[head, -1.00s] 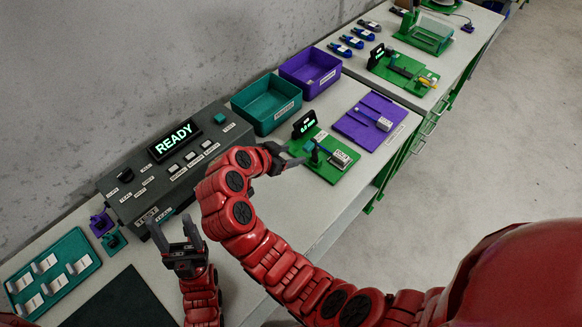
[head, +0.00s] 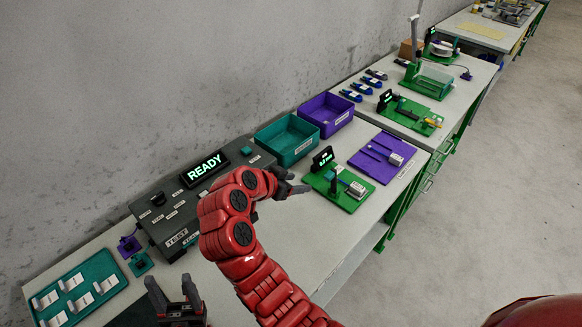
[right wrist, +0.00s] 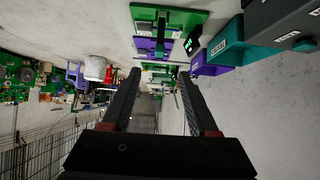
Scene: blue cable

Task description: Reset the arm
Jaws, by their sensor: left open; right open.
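My red right arm reaches over the bench in the head view. Its dark gripper (head: 291,186) is open, with its tips just left of the green fixture (head: 345,200). In the right wrist view this gripper (right wrist: 160,82) shows two separated fingers with nothing between them. My left gripper (head: 174,296) points up, open and empty, at the bottom edge of the head view, in front of the dark console (head: 165,222). A short blue piece, possibly cable, lies on the green fixture beside a grey block (head: 356,190).
The console display (head: 205,168) reads READY. A teal bin (head: 287,157) and purple bin (head: 340,122) stand behind the right gripper. A purple board (head: 378,172) lies right of the fixture. A teal tray (head: 102,268) lies left. Floor at right is clear.

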